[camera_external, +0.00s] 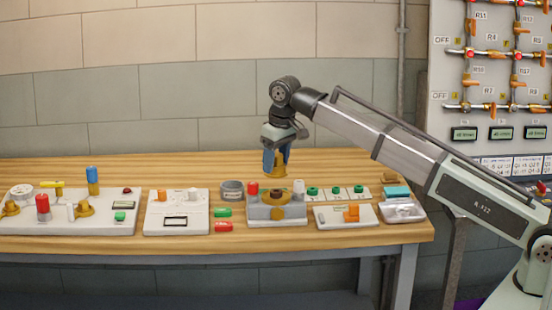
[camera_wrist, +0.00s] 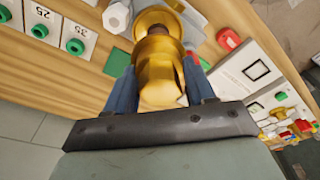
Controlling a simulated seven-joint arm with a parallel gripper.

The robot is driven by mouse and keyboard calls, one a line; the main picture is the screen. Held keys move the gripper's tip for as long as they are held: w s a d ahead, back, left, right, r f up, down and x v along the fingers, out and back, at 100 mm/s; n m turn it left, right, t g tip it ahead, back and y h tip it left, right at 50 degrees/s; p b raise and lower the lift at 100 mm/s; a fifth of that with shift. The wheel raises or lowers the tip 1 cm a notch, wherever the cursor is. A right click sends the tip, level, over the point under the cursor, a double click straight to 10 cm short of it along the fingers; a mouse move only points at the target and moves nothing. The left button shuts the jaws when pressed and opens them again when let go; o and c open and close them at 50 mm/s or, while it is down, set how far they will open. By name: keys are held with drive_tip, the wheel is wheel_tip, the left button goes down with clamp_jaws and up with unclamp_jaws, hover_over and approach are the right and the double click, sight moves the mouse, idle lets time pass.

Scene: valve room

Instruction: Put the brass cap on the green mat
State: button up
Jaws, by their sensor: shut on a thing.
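My gripper (camera_external: 274,160) is shut on the brass cap (camera_wrist: 158,75), a shiny gold stepped piece held between its blue fingers. The cap also shows in the external view (camera_external: 281,165), above the back of the grey and white fixture (camera_external: 277,212). A flat green square, seemingly the green mat (camera_wrist: 117,62), lies on the wooden table beside the cap in the wrist view. I cannot make the mat out in the external view. The cap hides part of the fixture in the wrist view.
A panel with green knobs (camera_external: 335,192) is on the right. The table's back strip (camera_external: 180,168) is mostly clear.

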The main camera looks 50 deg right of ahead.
wheel_tip(320, 180, up, 2)
drive_tip(key=shift+r, duration=0.15)
drive_tip(key=shift+w+d+r, duration=0.1)
drive_tip(key=shift+d+r, duration=0.2)
drive_tip(key=shift+w+d+f, duration=3.65)
drive_tip(key=shift+w+d, duration=1.2)
drive_tip(key=shift+w, duration=0.15)
drive_tip(key=shift+f, duration=3.1)
drive_tip(key=shift+f, duration=1.1)
drive_tip(key=o, duration=1.3)
